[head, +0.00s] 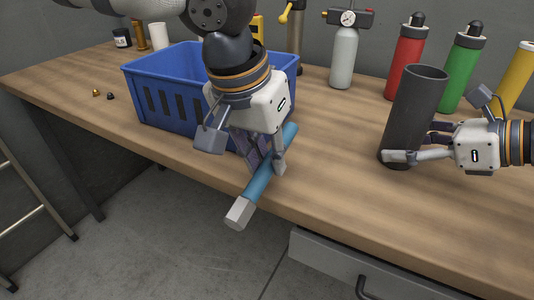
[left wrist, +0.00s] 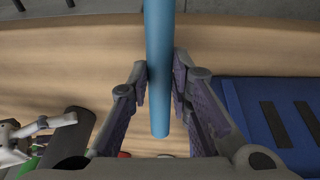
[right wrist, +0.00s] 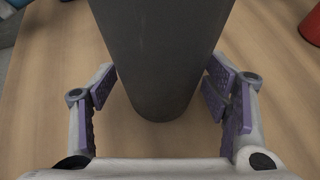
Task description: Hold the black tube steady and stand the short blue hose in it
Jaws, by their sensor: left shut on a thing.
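The short blue hose (head: 259,184) has a grey end piece that sticks out past the table's front edge. My left gripper (head: 266,165) is shut on it and holds it above the table, in front of the blue crate. In the left wrist view the hose (left wrist: 159,75) runs between both fingers, its blue end free. The black tube (head: 416,105) stands on the table at the right, open at the top. My right gripper (head: 405,150) has its fingers on either side of its lower part. In the right wrist view the tube (right wrist: 160,60) lies between the open fingers; contact is unclear.
A blue crate (head: 160,82) stands behind my left gripper. A red bottle (head: 408,60), a green bottle (head: 463,68) and a grey cylinder with a gauge (head: 344,57) stand at the back. The table (head: 335,160) is clear between the hose and the tube.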

